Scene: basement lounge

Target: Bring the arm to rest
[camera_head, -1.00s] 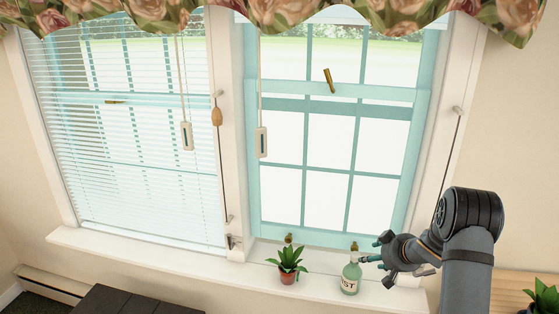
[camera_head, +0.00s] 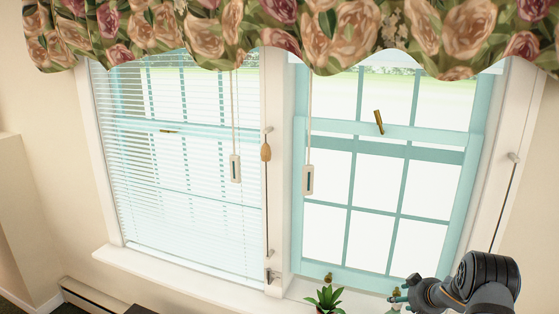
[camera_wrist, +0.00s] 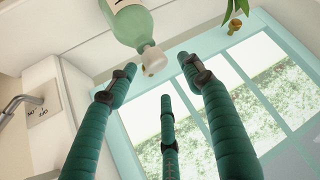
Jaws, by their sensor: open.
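My gripper (camera_head: 402,296) is at the lower right in the head view, in front of the right window near the sill. In the wrist view my gripper (camera_wrist: 158,80) shows its teal fingers spread apart with nothing between them. A green bottle (camera_wrist: 130,22) with a pale cap shows just beyond the fingertips in the wrist view. The cap looks close to the tips, and I cannot tell whether they touch. My dark arm enters from the bottom right of the head view, mostly cut off.
A potted plant (camera_head: 325,298) stands on the white window sill (camera_head: 190,286). Blinds (camera_head: 180,180) cover the left window, and cords hang before both windows. A floral valance (camera_head: 300,30) hangs above. A wall control (camera_wrist: 42,112) is at the left in the wrist view.

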